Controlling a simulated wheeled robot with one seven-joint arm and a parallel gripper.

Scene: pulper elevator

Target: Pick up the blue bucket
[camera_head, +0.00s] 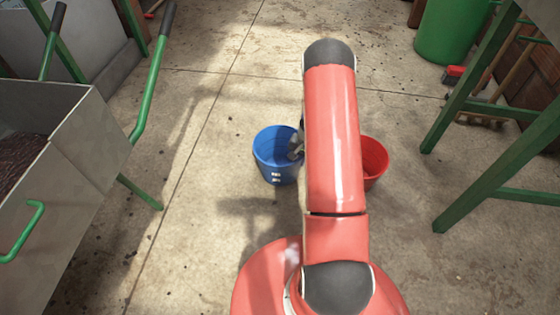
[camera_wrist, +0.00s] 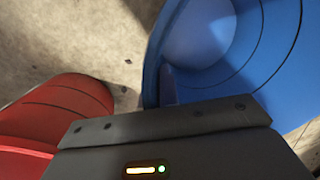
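The blue bucket (camera_head: 268,160) stands upright on the concrete floor, left of my red arm in the head view. In the wrist view the blue bucket (camera_wrist: 255,50) fills the upper right, with its rim and inner wall close to the gripper's housing. My gripper (camera_head: 296,150) is at the bucket's right rim, mostly hidden behind my arm. Its grey housing shows along the bottom of the wrist view, but its fingers cannot be made out clearly. I cannot tell whether they are open or shut on the rim.
A red bucket (camera_head: 374,160) stands just right of the blue one, partly behind my arm. A grey metal bin (camera_head: 95,140) with green handles is at the left. A green-legged frame (camera_head: 490,140) and green barrel (camera_head: 450,30) are at the right. Floor behind the buckets is clear.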

